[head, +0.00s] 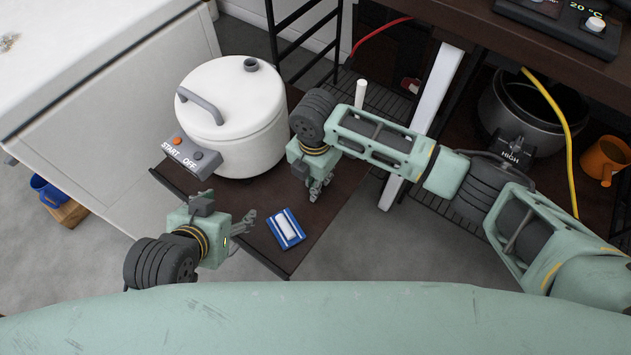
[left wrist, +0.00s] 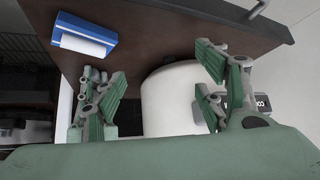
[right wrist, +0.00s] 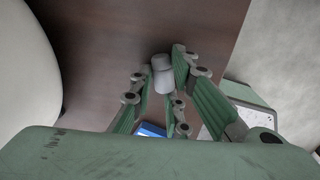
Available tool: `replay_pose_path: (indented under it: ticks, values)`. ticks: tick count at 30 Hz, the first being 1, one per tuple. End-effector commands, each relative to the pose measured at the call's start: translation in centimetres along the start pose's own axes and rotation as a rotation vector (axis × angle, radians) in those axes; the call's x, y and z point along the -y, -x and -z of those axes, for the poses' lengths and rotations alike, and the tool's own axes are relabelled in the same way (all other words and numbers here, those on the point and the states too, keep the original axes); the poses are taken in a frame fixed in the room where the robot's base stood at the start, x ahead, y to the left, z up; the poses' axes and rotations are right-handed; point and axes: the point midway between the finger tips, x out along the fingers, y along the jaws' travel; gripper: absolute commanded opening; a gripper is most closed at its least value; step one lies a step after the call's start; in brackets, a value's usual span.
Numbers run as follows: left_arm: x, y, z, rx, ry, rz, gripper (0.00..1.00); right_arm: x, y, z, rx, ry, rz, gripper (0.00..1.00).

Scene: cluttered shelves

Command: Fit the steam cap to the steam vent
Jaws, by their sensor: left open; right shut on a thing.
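The white cooker (head: 235,115) stands on the dark brown board. Its steam vent (head: 250,64), a short grey stub with a dark opening, sticks up from the lid near the far edge. My right gripper (head: 316,190) points down over the board to the right of the cooker, well away from the vent. In the right wrist view it is shut on a small grey cylindrical piece (right wrist: 162,75), which looks like the steam cap. My left gripper (head: 246,224) is open and empty in front of the cooker; its spread fingers show in the left wrist view (left wrist: 150,75).
A blue and white box (head: 285,228) lies on the brown board (head: 262,250) between the grippers. The cooker has a lid handle and a START/OFF panel (head: 190,153). A white post (head: 425,125) and wire rack stand behind my right arm. A white counter (head: 80,50) is at left.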

Motion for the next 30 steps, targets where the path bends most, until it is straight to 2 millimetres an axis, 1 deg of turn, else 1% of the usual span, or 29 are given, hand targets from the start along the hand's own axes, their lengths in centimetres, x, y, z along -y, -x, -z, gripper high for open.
replay_pose_path:
  ticks: [4, 5, 11, 16, 19, 22, 25, 27, 30]
  values:
    - [0.0, 0.2, -0.4, 0.021, 0.001, 0.001, 0.65, 0.0, 0.5, 0.0, 0.001, 0.0, -0.001, 0.02]
    - [0.1, 0.3, -0.8, 0.038, 0.001, 0.002, 0.65, 0.0, 0.6, 0.0, 0.001, 0.0, -0.001, 0.02]
    - [0.6, 1.4, -4.1, 0.186, 0.005, 0.011, 0.65, 0.0, 2.3, -0.1, 0.001, -0.001, -0.001, 0.02]
    - [1.0, 3.5, -8.1, 0.373, 0.012, 0.02, 0.65, 0.0, 4.4, 0.0, 0.0, 0.0, -0.001, 0.02]
    - [1.1, 4.7, -8.3, 0.412, 0.013, 0.022, 0.65, 2.5, 5.9, 0.0, 0.001, 0.0, 0.001, 0.02]
    - [1.1, 5.4, -7.7, 0.411, 0.013, 0.021, 0.65, 4.9, 7.3, 0.1, 0.001, 0.0, 0.0, 0.02]
    - [1.0, 4.1, -8.2, 0.423, 0.013, 0.019, 0.65, 7.3, 8.7, 0.2, 0.001, 0.0, 0.001, 0.02]
    - [1.0, 2.7, -8.9, 0.43, 0.012, 0.018, 0.65, 8.4, 9.2, 0.3, 0.0, 0.0, 0.0, 0.02]
    - [0.9, 1.2, -9.7, 0.436, 0.011, 0.016, 0.65, 9.7, 10.0, 0.4, 0.001, -0.001, 0.0, 0.02]
